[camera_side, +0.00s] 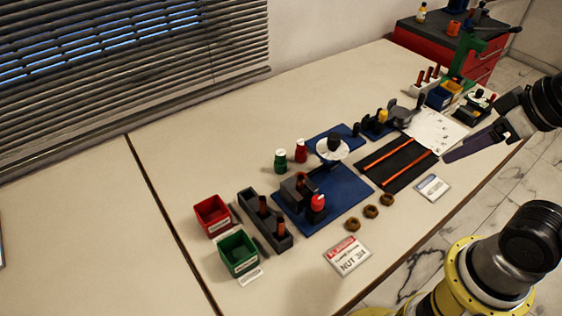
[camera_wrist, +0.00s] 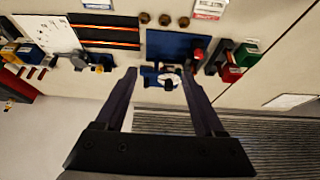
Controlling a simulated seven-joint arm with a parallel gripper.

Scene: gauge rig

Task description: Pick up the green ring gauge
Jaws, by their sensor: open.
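A small green cylinder with a pale top (camera_side: 281,159), probably the green ring gauge, stands on the table behind the blue mat, beside a similar red cylinder (camera_side: 300,151). I cannot make out a ring hole. I cannot pick the green one out in the wrist view; my right finger may hide it. My gripper (camera_side: 480,138) is at the right of the side view, well apart from the green piece. In the wrist view my gripper (camera_wrist: 158,72) is open and empty, its fingers spread over the view of the table.
Red (camera_side: 212,215) and green (camera_side: 238,252) bins and a dark rack (camera_side: 262,225) stand at left. Brown nuts (camera_side: 370,212) lie in front. The table behind the cylinders is clear.

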